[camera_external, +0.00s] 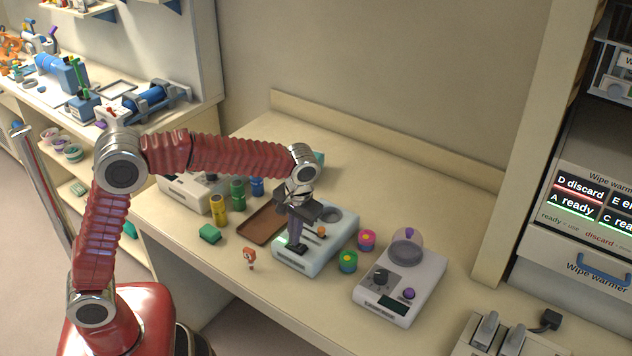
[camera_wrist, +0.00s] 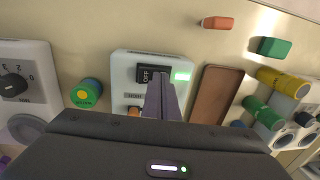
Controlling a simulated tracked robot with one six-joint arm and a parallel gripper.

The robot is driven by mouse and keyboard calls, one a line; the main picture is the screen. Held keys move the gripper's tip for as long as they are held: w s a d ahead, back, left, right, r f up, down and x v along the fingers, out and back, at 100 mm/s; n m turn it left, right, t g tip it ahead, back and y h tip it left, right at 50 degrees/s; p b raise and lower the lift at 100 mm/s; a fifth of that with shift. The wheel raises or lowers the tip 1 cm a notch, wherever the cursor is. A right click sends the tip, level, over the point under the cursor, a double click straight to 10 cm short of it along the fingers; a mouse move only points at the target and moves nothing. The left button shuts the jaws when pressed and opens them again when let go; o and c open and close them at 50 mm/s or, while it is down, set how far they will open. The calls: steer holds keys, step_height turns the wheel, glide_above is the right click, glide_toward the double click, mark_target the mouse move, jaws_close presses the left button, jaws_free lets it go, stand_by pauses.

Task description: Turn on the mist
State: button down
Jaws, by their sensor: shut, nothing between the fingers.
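The pale blue-white device (camera_external: 325,243) stands on the bench. A black rocker switch marked OFF (camera_wrist: 152,74) is near its front edge, with a lit green light (camera_wrist: 181,77) beside it. An orange knob (camera_external: 321,231) sits further back; it is partly hidden behind my fingers in the wrist view (camera_wrist: 133,111). A label by the switch is too small to read. My gripper (camera_external: 296,240) is shut and empty, pointing down at the switch. In the wrist view its fingertips (camera_wrist: 160,78) overlap the right part of the switch; I cannot tell whether they touch it.
Left are a brown tray (camera_external: 252,230), a green block (camera_external: 210,234) and several coloured bottles (camera_external: 219,209). A small orange-red item (camera_external: 249,255) lies near the front edge.

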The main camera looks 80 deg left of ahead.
steer(key=shift+w+d+r, duration=0.1)
steer(key=shift+w+d, duration=0.15)
steer(key=shift+d, duration=0.05)
steer(key=shift+r, duration=0.15)
step_height(320, 180, up, 14)
steer(key=s+a, duration=0.1)
steer(key=shift+s+a+f, duration=0.25)
steer(key=shift+a, duration=0.05)
stand_by(0.4)
